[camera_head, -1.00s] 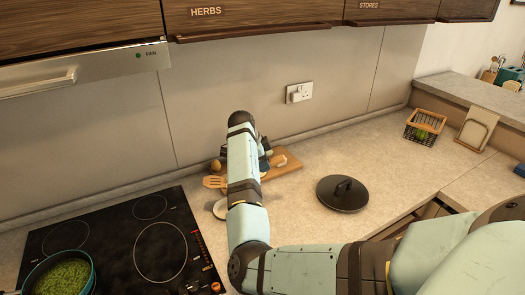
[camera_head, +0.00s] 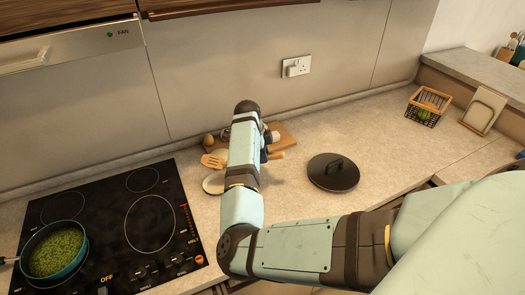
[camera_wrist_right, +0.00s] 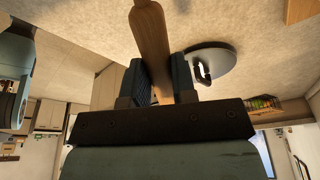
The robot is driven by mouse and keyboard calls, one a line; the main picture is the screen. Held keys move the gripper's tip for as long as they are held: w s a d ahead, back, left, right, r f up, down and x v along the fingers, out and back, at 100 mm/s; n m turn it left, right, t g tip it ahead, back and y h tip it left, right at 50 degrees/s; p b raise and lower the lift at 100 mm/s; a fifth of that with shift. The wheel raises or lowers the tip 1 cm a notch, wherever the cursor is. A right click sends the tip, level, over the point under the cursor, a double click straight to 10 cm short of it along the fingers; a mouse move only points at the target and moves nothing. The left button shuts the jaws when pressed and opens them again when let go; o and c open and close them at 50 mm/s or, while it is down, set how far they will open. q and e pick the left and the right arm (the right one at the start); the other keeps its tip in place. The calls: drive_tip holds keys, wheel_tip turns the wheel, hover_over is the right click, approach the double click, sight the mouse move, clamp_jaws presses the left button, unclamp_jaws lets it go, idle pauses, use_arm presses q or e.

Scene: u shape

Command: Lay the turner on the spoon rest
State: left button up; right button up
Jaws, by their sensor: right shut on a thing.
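The wooden turner has a slotted head (camera_head: 213,160) that shows left of my right forearm in the head view. Its handle end (camera_head: 276,156) shows on the right side of the arm. In the right wrist view the handle (camera_wrist_right: 151,40) runs between the two fingers of my right gripper (camera_wrist_right: 154,78), which is shut on it. The white spoon rest (camera_head: 212,185) lies on the counter just below the turner's head in the picture, partly hidden by my arm. The height of the turner above the counter is hard to tell. My left gripper is not in view.
A cutting board (camera_head: 284,138) with small items and an egg (camera_head: 208,139) are behind the turner. A dark lid (camera_head: 333,173) lies to the right. The hob (camera_head: 108,215) with a pan of green food (camera_head: 56,253) is left. A wire basket (camera_head: 427,107) stands far right.

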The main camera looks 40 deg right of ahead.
drive_tip(key=shift+f, duration=0.45)
wheel_tip(320, 180, down, 7)
drive_tip(key=b, duration=0.5)
drive_tip(key=shift+f, duration=0.8)
drive_tip(key=o, duration=1.6)
